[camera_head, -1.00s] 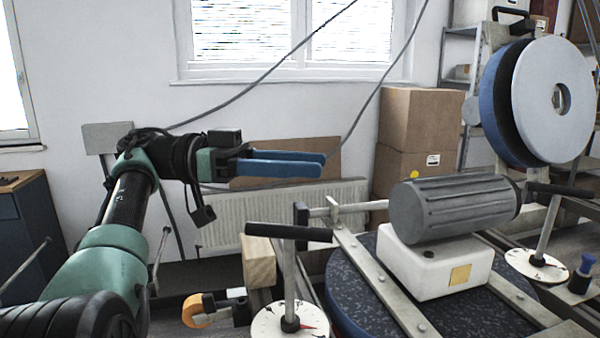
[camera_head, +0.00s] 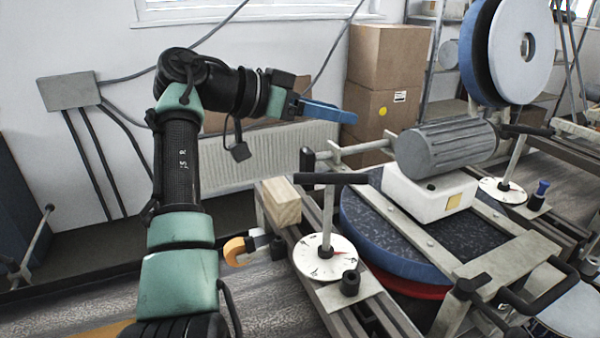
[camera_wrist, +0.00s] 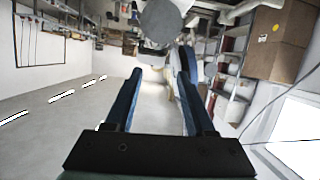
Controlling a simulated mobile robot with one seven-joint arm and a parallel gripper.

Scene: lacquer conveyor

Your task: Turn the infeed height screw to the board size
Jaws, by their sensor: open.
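A height screw with a black T-bar handle (camera_head: 331,179) stands on a grey post over a round white dial (camera_head: 324,257) with a red pointer, at the near side of the machine. The dial marks are too small to read. A second T-handle screw (camera_head: 526,129) with its own dial (camera_head: 502,190) stands farther back right; I cannot tell by label which is the infeed one. A wooden block (camera_head: 280,203) sits left of the near screw. My gripper (camera_head: 352,115), with blue fingers, is open and empty, above and behind the near handle. It also shows in the wrist view (camera_wrist: 160,76).
A grey ribbed motor (camera_head: 448,148) on a white block (camera_head: 430,195) stands right of the near screw. An orange-ended part (camera_head: 238,250) sticks out left below the wooden block. Cardboard boxes (camera_head: 385,60) stand behind. A metal frame with black handles (camera_head: 500,280) is at front right.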

